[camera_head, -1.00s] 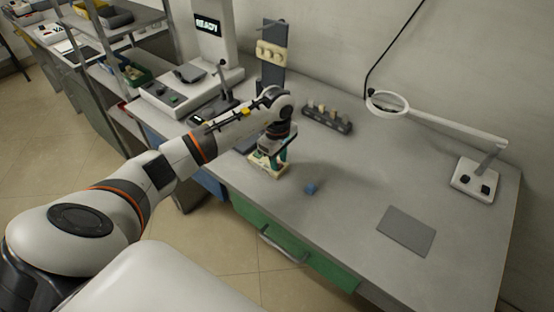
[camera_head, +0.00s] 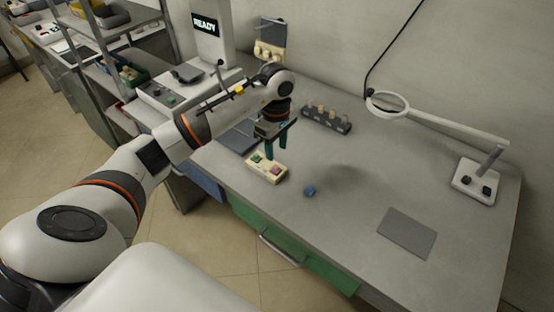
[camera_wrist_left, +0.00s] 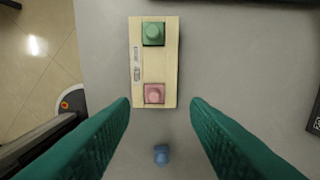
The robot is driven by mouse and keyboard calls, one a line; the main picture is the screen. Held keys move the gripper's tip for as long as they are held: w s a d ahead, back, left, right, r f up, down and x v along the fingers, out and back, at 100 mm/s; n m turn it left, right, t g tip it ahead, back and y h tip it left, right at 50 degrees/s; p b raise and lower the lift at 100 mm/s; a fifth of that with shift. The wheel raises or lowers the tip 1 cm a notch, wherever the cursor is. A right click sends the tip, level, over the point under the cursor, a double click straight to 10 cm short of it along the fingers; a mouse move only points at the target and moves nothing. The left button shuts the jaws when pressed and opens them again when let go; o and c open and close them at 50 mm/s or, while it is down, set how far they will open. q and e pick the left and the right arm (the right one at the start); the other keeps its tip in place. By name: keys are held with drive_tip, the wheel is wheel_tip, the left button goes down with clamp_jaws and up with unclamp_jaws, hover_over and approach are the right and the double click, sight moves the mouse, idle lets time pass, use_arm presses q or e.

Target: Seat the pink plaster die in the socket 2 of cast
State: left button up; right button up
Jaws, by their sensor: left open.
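The cream cast (camera_head: 266,176) lies near the table's front edge; it also shows in the wrist view (camera_wrist_left: 143,66). The green die (camera_wrist_left: 153,33) sits in the socket at its far end in the wrist view. The pink plaster die (camera_wrist_left: 154,94) sits in the socket at the near end, and shows at the right end in the head view (camera_head: 275,170). Socket numbers are too small to read. My left gripper (camera_head: 276,158) is open and empty above the cast; its teal fingers stand apart on either side of the pink die's end in the wrist view (camera_wrist_left: 160,103).
A blue die (camera_head: 309,191) lies loose on the table. A dark rack (camera_head: 326,121) with several pegs or dies stands behind. A grey pad (camera_head: 407,233) and a magnifier lamp (camera_head: 474,180) are at the right. The table's middle is clear.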

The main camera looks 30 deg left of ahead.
use_arm(q)
drive_tip(key=shift+r, duration=2.75)
